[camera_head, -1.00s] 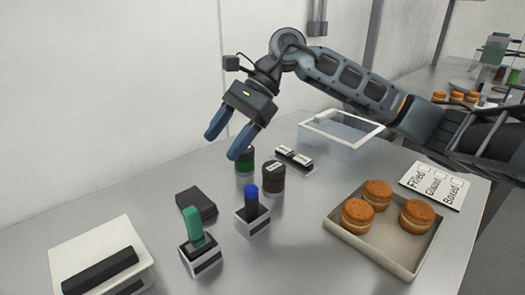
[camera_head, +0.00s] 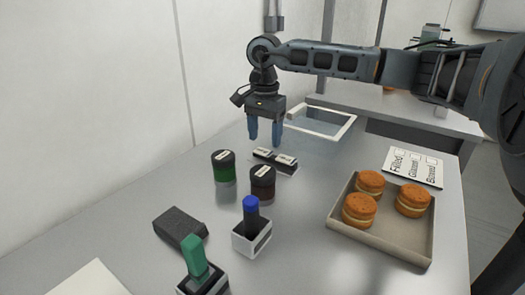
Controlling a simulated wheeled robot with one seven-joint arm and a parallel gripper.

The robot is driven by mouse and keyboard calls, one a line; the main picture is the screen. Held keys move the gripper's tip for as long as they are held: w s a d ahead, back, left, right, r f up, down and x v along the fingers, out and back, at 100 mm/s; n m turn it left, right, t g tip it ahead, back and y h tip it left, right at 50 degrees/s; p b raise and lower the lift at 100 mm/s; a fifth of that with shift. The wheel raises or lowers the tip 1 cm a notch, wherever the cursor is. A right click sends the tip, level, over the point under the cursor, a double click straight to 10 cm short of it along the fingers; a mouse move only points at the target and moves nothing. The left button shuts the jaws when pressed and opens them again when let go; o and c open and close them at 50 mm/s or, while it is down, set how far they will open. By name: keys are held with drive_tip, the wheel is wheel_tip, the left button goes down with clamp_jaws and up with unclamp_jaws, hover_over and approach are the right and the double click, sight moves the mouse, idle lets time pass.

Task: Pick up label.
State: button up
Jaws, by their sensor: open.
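Two small white labels sit on a dark rack (camera_head: 273,168) on the metal table, behind the jars. The left label (camera_head: 265,153) and the right label (camera_head: 284,159) lie side by side with dark marks on them. My gripper (camera_head: 265,142) points straight down, its two blue fingers apart with nothing between them. The fingertips appear just above and behind the rack, close to the left label. I cannot tell the exact gap in height.
A green jar (camera_head: 223,168) and a brown jar (camera_head: 262,184) stand in front of the rack. A blue-topped stamp (camera_head: 251,232), a green-handled stamp (camera_head: 195,257) and a dark block (camera_head: 180,228) are nearer. A tray (camera_head: 385,244) of filled rounds and a checklist card (camera_head: 413,167) lie right. A clear-lidded frame (camera_head: 338,133) is behind.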

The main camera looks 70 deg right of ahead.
sight(263, 152)
drive_tip(key=shift+a+f, duration=0.1)
drive_tip(key=shift+f, duration=1.2)
drive_tip(key=shift+f, duration=0.1)
drive_tip(key=c, duration=0.5)
